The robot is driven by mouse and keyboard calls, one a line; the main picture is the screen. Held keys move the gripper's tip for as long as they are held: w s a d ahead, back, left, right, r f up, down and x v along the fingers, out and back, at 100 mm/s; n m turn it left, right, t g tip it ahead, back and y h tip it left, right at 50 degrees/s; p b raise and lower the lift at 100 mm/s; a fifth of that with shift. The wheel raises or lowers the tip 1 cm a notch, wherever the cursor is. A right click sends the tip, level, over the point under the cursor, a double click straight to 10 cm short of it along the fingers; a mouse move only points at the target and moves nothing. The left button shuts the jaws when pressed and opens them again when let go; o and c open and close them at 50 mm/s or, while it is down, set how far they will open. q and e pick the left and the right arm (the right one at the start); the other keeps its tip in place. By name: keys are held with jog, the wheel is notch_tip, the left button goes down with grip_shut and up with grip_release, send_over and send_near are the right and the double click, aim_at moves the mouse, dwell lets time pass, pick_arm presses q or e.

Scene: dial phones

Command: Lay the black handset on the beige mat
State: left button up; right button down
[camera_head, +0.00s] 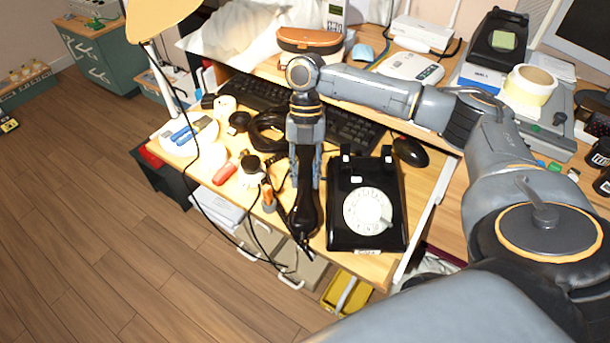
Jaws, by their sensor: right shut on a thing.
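The black handset (302,218) is long and dark, at the left side of the black dial phone (340,225). My right gripper (305,180) points down and is shut on the handset around its middle. I cannot tell whether the handset touches the desk. The phone's cradle is empty, and its white dial faces up. I cannot make out a beige mat apart from the light wooden desk (420,190). My left gripper is not in view.
A black mouse (410,151) lies right of the phone, and a dark keyboard (352,132) lies behind it. A red-handled tool (225,174), cables and small items crowd the desk to the left. A lamp (158,14) overhangs the left side.

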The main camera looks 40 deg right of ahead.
jog(key=shift+f, duration=0.15)
jog(key=c, duration=1)
grip_release()
jog(key=shift+w+r, duration=0.1)
jog(key=shift+r, duration=0.15)
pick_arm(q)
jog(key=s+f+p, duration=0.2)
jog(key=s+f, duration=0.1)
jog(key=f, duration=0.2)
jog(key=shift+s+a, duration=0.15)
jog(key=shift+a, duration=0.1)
pick_arm(e)
jog(key=v, duration=1.1)
jog(key=shift+r, duration=0.3)
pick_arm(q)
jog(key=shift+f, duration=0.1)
